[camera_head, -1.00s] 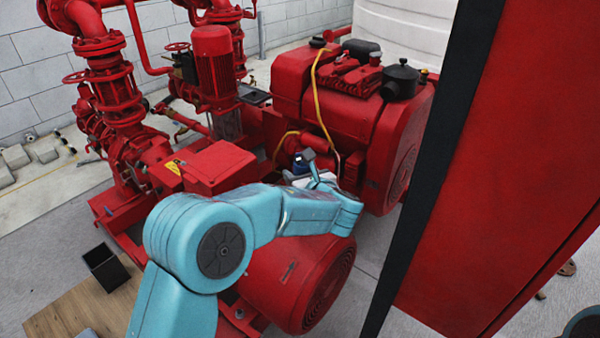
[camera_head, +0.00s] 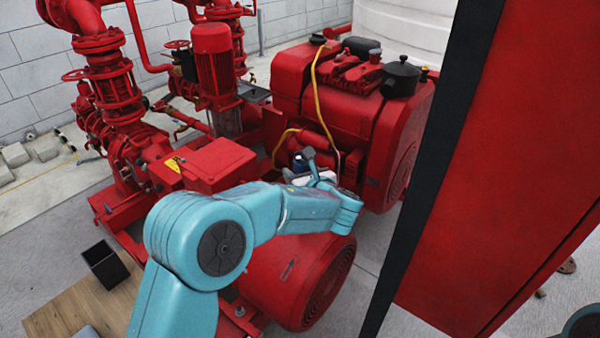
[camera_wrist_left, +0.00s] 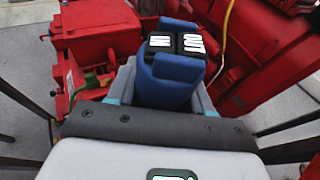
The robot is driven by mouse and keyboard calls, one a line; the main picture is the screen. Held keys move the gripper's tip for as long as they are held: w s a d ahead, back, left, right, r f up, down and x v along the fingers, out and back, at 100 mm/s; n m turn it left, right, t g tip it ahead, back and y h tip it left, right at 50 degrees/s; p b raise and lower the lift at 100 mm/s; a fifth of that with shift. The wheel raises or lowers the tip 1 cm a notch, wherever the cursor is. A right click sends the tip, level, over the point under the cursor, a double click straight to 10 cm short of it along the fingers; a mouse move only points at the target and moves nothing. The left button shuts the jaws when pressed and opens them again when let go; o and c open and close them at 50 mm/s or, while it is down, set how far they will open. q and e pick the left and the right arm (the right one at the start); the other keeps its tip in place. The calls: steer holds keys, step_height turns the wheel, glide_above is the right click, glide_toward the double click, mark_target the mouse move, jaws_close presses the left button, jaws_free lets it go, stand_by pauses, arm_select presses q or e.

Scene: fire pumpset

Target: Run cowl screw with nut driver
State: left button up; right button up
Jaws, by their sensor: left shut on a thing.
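My left gripper (camera_head: 306,164) reaches over the motor beside the red engine. It is shut on a blue tool (camera_wrist_left: 172,82) with black and white markings on its top, presumably the nut driver. The tool shows between the fingers in the left wrist view and only as a small dark blue patch in the head view. Its working end is hidden below the gripper. A red motor with a round ribbed end cowl (camera_head: 328,283) lies under my left forearm. I cannot make out the cowl screw in either view. My right gripper is not in view.
The red engine (camera_head: 345,95) with a yellow hose (camera_head: 317,90) stands just behind the gripper. A red terminal box (camera_head: 213,163) is left of it. A tall red panel with a black edge (camera_head: 430,170) blocks the right side. A black open box (camera_head: 104,264) sits at lower left.

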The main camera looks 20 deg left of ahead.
arm_select(q)
steer(key=shift+f+b, duration=0.45)
steer(key=shift+f, duration=0.15)
stand_by(0.9)
stand_by(0.4)
steer(key=shift+r+p, duration=2.4)
steer(key=shift+r, duration=0.75)
